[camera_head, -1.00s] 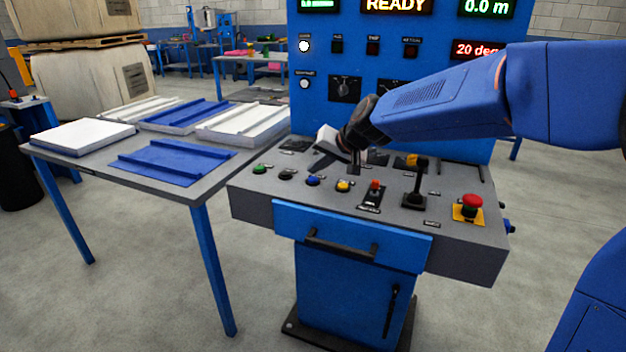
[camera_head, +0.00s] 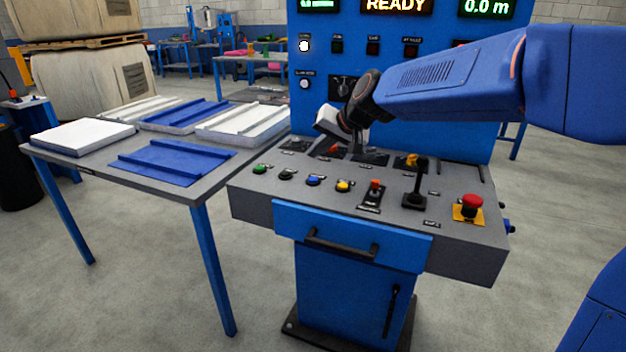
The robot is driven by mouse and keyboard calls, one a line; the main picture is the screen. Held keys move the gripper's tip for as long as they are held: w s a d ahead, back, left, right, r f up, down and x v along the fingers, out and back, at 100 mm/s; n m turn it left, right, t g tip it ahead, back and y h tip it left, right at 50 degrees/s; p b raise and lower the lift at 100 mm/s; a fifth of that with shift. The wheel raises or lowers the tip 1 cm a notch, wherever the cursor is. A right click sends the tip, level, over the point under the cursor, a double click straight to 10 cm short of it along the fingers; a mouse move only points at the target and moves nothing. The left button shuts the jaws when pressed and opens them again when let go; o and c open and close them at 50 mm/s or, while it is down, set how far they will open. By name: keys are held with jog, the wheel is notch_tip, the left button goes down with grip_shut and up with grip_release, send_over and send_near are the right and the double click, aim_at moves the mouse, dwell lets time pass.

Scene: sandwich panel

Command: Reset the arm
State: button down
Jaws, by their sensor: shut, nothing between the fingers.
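My blue arm (camera_head: 450,84) reaches in from the right over the grey control console (camera_head: 240,205). My gripper (camera_head: 355,148) is at its end, small and dark, above the back part of the console top. It is shut and holds nothing. A white part of my wrist shows beside it. The gripper is behind the front row of buttons, apart from the green, blue and yellow ones. The black lever (camera_head: 417,185) and the red emergency stop (camera_head: 471,204) stand to its right. Whether the fingertips touch anything at the back cannot be told.
A tall blue panel (camera_head: 315,120) with displays, one reading READY, rises behind the console. A table (camera_head: 200,190) with white and blue panels stands at the left. The console has a drawer handle (camera_head: 340,245) in front. Open floor lies in front.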

dwell(0.4)
jog(key=s+d+h, duration=0.1)
jog(key=s+d, duration=0.4)
jog(key=s+d+f+h, duration=0.1)
jog(key=s+d, duration=0.5)
jog(key=s+d+f, duration=0.1)
jog(key=s+d, duration=0.5)
jog(key=shift+d+f+g+h, duration=0.2)
jog(key=shift+g+h, duration=0.1)
jog(key=shift+h, duration=0.1)
jog(key=s+d+f+h, duration=0.1)
jog(key=s+d+f, duration=0.2)
jog(key=s, duration=0.4)
jog(key=s+d+f+h, duration=0.1)
jog(key=s+d+f, duration=0.3)
jog(key=s+d, duration=0.2)
jog(key=s+d+f+g+h, duration=0.1)
jog(key=s+d+f, duration=0.2)
jog(key=s+d, duration=0.2)
jog(key=s, duration=0.3)
jog(key=shift+s+f+h, duration=0.2)
jog(key=shift+s+h, duration=0.2)
jog(key=shift+d, duration=0.1)
